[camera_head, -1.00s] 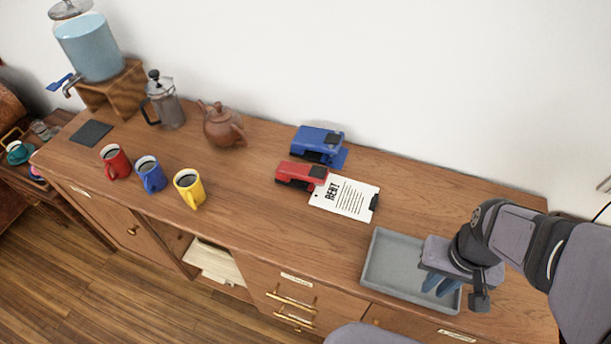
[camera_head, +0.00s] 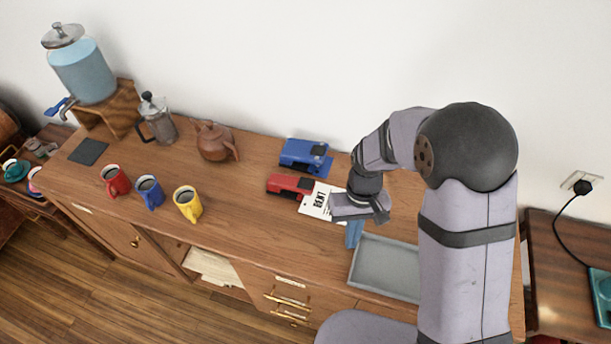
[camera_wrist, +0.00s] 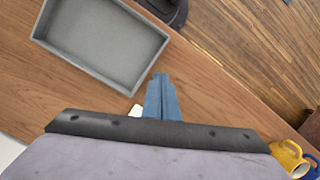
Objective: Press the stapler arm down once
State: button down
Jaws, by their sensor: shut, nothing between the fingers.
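A red stapler-like device (camera_head: 290,185) lies on the wooden cabinet top, touching or just beside the white sheet marked RENT (camera_head: 315,203). A larger blue device (camera_head: 303,154) with a dark part lies behind it, nearer the wall. I cannot tell for sure which is the stapler; neither shows in the wrist view. My gripper (camera_head: 354,236) is to the right of and nearer the front than the red device, above the cabinet top beside the grey tray. Its blue fingers are together and empty in the wrist view (camera_wrist: 162,88).
The grey tray (camera_head: 361,262) is at the front right, partly behind my arm.

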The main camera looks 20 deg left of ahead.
jog(key=w+a+r+n+t+y, duration=0.1)
jog(key=w+a+n+y, duration=0.15)
jog(key=w+a, duration=0.6)
jog(key=n+t, duration=0.1)
jog(key=n, duration=0.7)
send_near(307, 183)
jog(key=shift+d+r+n+y, duration=0.2)
jog(key=shift+n, duration=0.4)
jog(key=shift+d+r+n+y, duration=0.15)
jog(key=shift+d+r+n, duration=0.1)
jog(key=shift+n, duration=0.3)
jog(key=shift+f, duration=0.2)
jog(key=shift+b+x, duration=1.8)
jog(key=shift+x, duration=1.6)
jog(key=shift+a, duration=0.1)
